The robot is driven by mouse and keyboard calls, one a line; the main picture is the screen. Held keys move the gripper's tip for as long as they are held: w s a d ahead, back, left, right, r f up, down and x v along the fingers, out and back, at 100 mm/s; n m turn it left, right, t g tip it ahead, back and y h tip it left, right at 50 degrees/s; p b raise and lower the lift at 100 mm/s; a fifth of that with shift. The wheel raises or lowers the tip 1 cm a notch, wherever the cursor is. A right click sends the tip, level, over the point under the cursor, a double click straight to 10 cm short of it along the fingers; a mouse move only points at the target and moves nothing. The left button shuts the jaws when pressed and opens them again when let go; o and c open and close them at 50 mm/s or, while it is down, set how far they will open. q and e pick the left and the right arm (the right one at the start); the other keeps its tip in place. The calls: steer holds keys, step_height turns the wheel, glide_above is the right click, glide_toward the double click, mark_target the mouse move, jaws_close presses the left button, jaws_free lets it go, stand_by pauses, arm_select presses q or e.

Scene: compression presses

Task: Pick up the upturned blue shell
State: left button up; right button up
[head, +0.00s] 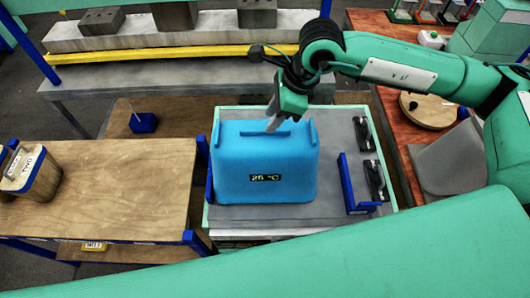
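The blue shell (264,178) stands on a grey-topped table (330,215) in the middle of the head view. It is a large box with a ridge along its top and upright tabs at its top corners. A small dark display on its front reads 25 °C. My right gripper (273,125) reaches in from the upper right, and its grey fingertips point down at the ridge on top of the shell. I cannot tell whether they touch the ridge or how far apart they are. My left gripper is not in view.
Blue upright brackets (350,186) and black clamps (374,180) stand right of the shell. A wooden table (130,185) is at the left with a blue-and-wood container (32,175). A press bench with a yellow bar (170,52) lies behind. A reddish table (400,120) is at the right.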

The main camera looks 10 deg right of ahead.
mark_target(265, 159)
steer(key=x, duration=0.1)
steer(key=p+x, duration=0.1)
steer(key=x, duration=0.1)
steer(key=shift+d+f+p, duration=0.15)
steer(key=shift+d+p, duration=0.1)
steer(key=shift+p, duration=0.15)
steer(key=shift+w+a+f, duration=0.15)
steer(key=shift+f, duration=0.3)
steer(key=shift+f+b, duration=0.1)
steer(key=shift+b, duration=0.25)
jaws_close()
stand_by(0.9)
